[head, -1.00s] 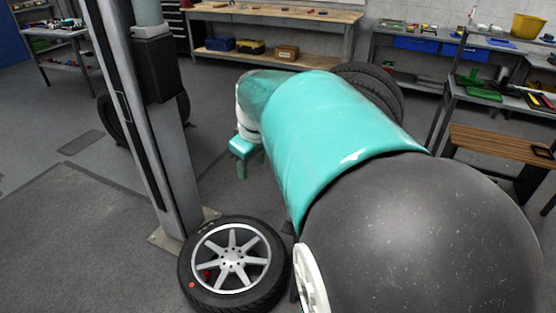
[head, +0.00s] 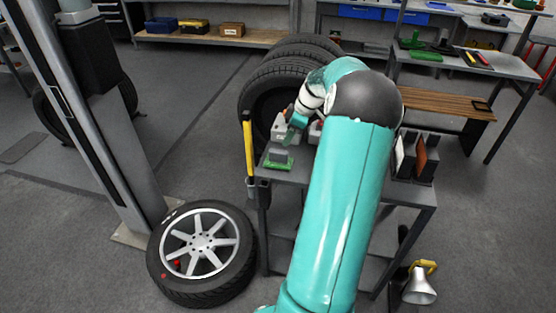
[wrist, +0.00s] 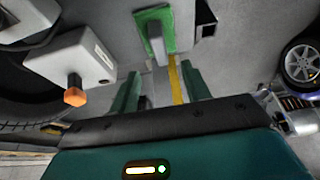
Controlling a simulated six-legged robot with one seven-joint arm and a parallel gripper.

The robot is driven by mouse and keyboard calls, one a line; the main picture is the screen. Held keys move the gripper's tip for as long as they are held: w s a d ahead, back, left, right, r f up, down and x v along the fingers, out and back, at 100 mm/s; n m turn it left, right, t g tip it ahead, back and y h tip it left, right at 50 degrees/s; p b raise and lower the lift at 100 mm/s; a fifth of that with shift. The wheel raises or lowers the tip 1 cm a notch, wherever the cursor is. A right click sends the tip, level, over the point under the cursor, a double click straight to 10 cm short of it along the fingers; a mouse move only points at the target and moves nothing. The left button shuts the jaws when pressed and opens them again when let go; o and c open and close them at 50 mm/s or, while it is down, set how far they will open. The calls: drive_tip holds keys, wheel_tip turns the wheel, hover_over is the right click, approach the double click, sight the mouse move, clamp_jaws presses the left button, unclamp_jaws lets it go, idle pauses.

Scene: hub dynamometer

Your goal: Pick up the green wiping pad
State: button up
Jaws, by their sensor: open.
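The green wiping pad (head: 277,162), with a grey block on top, lies on the left end of a grey workbench (head: 415,192). The pad also shows in the wrist view (wrist: 154,14), top centre, beyond the fingertips. My gripper (head: 291,136) is above the bench, close to the pad and partly hidden by my arm. In the wrist view my gripper (wrist: 160,84) is open, its two green fingers apart with nothing held between them. The pad is ahead of the fingers and not touched by them.
A white box with an orange knob (wrist: 75,90) stands left of the fingers. A yellow upright bar (head: 248,148) is at the bench's left edge. Upright dark and brown plates (head: 425,158) stand at the bench's right. A wheel (head: 200,248) lies on the floor; tyres (head: 268,95) stand behind.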

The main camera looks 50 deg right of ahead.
sight(279, 151)
drive_tip(key=x, duration=1)
clamp_jaws()
